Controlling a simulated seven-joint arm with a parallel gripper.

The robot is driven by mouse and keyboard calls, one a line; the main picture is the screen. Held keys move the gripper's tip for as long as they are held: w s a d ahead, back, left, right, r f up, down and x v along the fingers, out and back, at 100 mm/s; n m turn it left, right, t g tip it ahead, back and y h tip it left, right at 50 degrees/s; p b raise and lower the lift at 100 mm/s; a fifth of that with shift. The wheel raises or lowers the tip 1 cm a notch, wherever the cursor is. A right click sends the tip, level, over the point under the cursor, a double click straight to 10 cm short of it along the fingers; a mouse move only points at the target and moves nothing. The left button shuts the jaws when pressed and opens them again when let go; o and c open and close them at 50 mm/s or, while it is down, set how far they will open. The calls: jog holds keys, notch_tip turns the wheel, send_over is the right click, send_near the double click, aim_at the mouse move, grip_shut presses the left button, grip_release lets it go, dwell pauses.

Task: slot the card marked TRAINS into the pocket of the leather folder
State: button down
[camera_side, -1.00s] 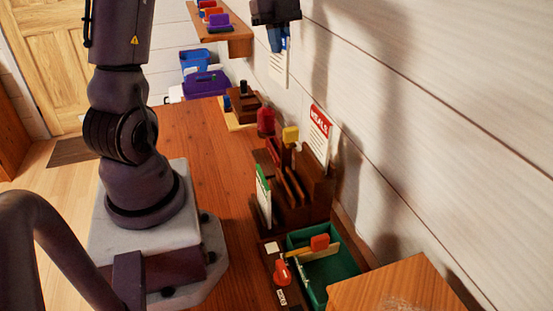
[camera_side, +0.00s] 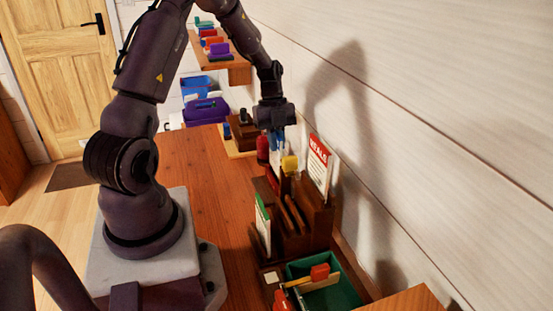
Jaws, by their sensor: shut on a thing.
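My gripper (camera_side: 276,143) is at the end of the arm, pointing down above the back part of a dark brown stepped holder (camera_side: 318,222). It is shut on a card with a blue top (camera_side: 278,138). The card's lower part is hidden or too small to make out, and its lettering cannot be read. I cannot tell whether the card touches the holder. A card with a red top (camera_side: 319,165) stands upright in the holder. A green-topped card (camera_side: 263,224) stands at its near left. I cannot pick out the leather folder with certainty.
A yellow block (camera_side: 290,163) and a red object (camera_side: 263,148) are close to my gripper. A green tray (camera_side: 343,290) with a red-handled tool (camera_side: 320,273) lies in front. The white wall (camera_side: 430,140) is close on the right. The wooden tabletop (camera_side: 195,180) is clear on the left.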

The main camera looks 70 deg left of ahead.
aim_at(276, 172)
jog(key=shift+f, duration=2.5)
jog(key=c, duration=1.3)
grip_release()
jog(key=shift+f, duration=0.15)
jog(key=shift+o, duration=0.2)
